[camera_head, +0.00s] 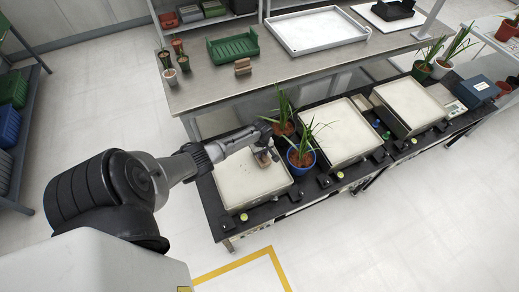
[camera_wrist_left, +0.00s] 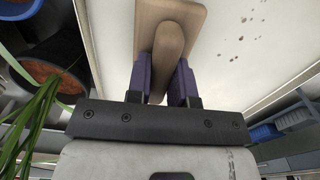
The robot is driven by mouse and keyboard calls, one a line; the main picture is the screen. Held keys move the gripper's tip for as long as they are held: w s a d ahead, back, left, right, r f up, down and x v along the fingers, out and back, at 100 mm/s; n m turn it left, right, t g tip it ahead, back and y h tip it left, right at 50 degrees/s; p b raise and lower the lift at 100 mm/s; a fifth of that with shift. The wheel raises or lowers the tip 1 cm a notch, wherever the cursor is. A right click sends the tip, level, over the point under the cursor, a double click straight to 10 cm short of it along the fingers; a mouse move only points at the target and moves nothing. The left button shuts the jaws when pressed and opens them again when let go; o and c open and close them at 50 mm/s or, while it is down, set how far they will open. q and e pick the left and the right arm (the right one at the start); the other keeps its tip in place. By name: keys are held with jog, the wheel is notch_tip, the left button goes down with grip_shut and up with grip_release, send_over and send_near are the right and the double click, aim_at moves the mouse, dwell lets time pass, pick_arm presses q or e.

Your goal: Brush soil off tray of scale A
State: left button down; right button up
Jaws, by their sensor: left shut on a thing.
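My left gripper (camera_head: 266,150) is shut on a wooden brush (camera_wrist_left: 172,38), with its fingers (camera_wrist_left: 165,82) on both sides of the handle. The brush is over the far right part of the leftmost scale's pale tray (camera_head: 240,185). The wrist view shows this tray (camera_wrist_left: 262,55) with several dark soil specks (camera_wrist_left: 241,38) to the right of the brush. The bristles are hidden, so I cannot tell whether they touch the tray. No readable letter marks this scale. My right gripper is not in view.
Two more scales (camera_head: 338,134) (camera_head: 412,106) are to the right. A steel bench (camera_head: 200,92) with a green tray (camera_head: 233,46) is behind.

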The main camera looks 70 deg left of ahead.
aim_at(263, 162)
pick_arm(q)
jog(key=shift+s+d+r+p, duration=0.15)
jog(key=shift+s+d+p, duration=0.5)
jog(key=shift+d, duration=0.65)
jog(key=shift+w+d+p, duration=0.2)
jog(key=shift+d+p, duration=0.5)
jog(key=shift+s+d+p, duration=0.1)
jog(key=shift+d+p, duration=0.65)
jog(key=shift+d, duration=0.4)
jog(key=shift+d+p, duration=1.15)
jog(key=shift+d, duration=0.75)
notch_tip(263, 162, up, 2)
jog(key=shift+d+r+p, duration=0.1)
jog(key=shift+r+p, duration=0.1)
jog(key=shift+p, duration=0.65)
jog(key=shift+r+p, duration=0.6)
jog(key=shift+p, duration=0.15)
jog(key=shift+r+p, duration=2.15)
jog(key=shift+p, duration=0.15)
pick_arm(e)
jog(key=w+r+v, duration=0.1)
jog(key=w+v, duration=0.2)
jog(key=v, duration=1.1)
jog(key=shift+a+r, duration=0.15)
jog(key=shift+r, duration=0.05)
